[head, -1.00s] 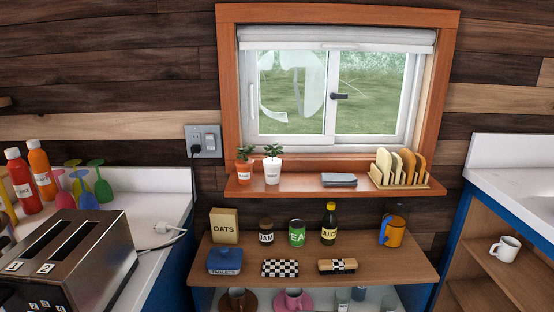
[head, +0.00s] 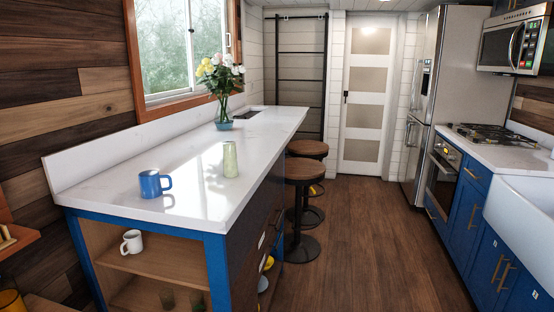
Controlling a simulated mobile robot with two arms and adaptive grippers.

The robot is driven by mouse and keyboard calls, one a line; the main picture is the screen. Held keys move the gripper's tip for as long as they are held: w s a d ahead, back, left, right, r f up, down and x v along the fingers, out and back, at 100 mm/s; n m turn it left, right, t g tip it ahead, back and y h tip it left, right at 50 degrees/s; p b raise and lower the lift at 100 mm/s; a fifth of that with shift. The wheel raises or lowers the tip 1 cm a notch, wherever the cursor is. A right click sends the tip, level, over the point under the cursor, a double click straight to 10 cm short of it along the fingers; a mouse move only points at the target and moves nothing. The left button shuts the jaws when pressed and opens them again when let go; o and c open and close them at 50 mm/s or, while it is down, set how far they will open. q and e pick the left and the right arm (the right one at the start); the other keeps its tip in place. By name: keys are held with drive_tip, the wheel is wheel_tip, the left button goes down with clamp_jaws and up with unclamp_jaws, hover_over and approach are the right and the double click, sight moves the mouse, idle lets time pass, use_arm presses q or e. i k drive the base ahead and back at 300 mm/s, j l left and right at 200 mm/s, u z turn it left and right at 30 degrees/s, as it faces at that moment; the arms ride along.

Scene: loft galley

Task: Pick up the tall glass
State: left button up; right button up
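A tall, pale green cylinder (head: 230,160) that looks like a tall glass stands upright on the white counter (head: 190,205). It is apart from the blue mug (head: 152,184), which stands to its left and nearer to me. Neither of my grippers is in view.
A vase of flowers (head: 223,110) stands farther back on the counter. A white mug (head: 132,242) is on the shelf below. Round stools (head: 305,170) stand along the counter's right side. The wooden floor (head: 355,240) between counter and stove is clear.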

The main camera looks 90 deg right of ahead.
sight(230, 164)
drive_tip(key=z, duration=2.45)
drive_tip(key=u, duration=5.15)
drive_tip(key=z, duration=5.15)
